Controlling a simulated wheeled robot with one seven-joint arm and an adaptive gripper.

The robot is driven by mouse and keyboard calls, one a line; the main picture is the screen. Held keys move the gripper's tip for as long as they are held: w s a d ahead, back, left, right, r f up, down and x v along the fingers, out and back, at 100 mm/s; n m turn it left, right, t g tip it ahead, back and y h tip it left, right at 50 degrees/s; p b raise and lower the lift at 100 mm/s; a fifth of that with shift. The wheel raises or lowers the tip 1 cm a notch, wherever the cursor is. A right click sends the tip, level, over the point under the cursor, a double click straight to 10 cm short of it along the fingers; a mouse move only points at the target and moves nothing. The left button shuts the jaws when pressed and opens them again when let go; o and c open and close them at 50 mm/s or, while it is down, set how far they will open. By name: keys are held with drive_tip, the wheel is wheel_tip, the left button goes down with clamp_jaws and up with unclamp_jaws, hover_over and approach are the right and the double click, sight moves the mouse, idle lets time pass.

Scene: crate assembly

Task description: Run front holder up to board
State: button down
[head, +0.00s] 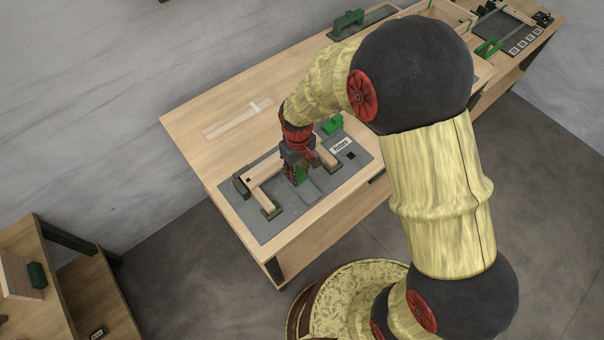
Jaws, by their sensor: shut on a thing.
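My gripper (296,176) points down over the grey fixture plate (268,228) and is shut on a green holder (302,171), which is partly hidden by the fingers. A light wooden board (263,195) lies on the plate to the left of my gripper. Another wooden piece (326,157) shows to its right, partly behind the gripper. Small dark green holders stand at the left corner (240,187) and front end (271,211) of the left board. I cannot tell whether the held holder touches a board.
A bright green block (332,123) stands behind the "Fixture" label (341,145). A wooden strip with a white piece (238,119) lies on the table behind the plate. A green-handled thing (348,20) stands at the back. The table's front left edge is clear.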

drive_tip(key=shift+w+a+r, duration=0.1)
drive_tip(key=shift+w+a, duration=0.05)
drive_tip(key=shift+w, duration=0.2)
drive_tip(key=c, duration=1.8)
unclamp_jaws()
drive_tip(key=shift+o, duration=0.6)
drive_tip(key=shift+w+a, duration=0.1)
drive_tip(key=shift+o, duration=1.4)
drive_tip(key=shift+s, duration=0.2)
wheel_tip(320, 180, up, 12)
